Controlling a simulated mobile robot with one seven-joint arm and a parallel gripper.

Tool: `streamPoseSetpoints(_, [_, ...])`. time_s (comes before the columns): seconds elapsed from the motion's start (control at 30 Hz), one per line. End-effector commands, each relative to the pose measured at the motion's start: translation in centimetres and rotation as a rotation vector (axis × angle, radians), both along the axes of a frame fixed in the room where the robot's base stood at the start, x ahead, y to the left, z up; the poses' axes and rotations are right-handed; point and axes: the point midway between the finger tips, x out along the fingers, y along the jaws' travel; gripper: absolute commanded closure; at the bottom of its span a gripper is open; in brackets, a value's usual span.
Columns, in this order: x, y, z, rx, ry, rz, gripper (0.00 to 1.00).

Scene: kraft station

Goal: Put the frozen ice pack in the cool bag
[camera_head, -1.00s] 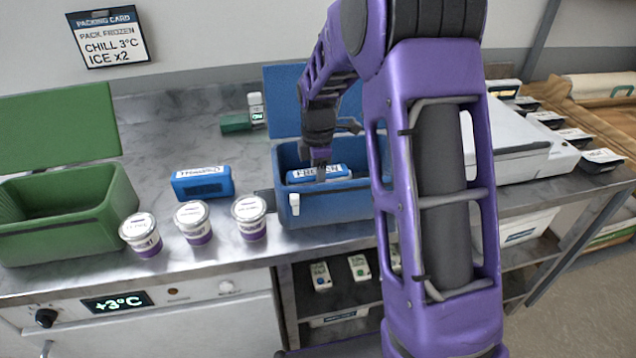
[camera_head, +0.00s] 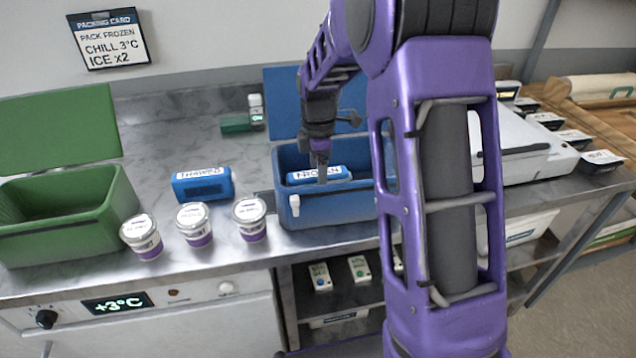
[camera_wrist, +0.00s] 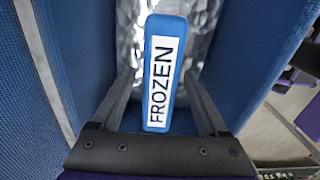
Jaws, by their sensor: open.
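The blue ice pack with a white FROZEN label (camera_head: 319,175) is inside the blue cool bag (camera_head: 330,212), whose lid stands open at the back. In the wrist view the frozen pack (camera_wrist: 160,72) lies between my two spread fingers, with a gap visible on both sides, over the silvery lining of the bag (camera_wrist: 205,22). My gripper (camera_head: 321,175) is open at the bag's mouth, directly above the pack. It also shows in the wrist view (camera_wrist: 158,100). A second blue pack, labelled THAWED (camera_head: 203,184), lies on the steel counter left of the bag.
A green bag (camera_head: 70,235) with an open lid stands at the left. Three lidded tubs, one of them nearest the bag (camera_head: 250,220), stand along the front. A white box (camera_head: 530,150) is to the right. A packing card (camera_head: 110,38) hangs on the wall.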

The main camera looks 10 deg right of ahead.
Motion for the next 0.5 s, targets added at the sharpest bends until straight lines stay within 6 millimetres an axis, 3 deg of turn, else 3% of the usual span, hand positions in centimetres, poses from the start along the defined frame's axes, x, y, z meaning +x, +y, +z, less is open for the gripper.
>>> streamPoseSetpoints(0.1, [0.1,0.0,3.0,0.0,-0.006,0.0,0.23])
streamPoseSetpoints(0.3, [0.1,0.0,7.0,0.0,-0.005,0.0,0.23])
streamPoseSetpoints(0.5, [0.0,0.0,9.4,0.0,-0.002,0.0,0.23])
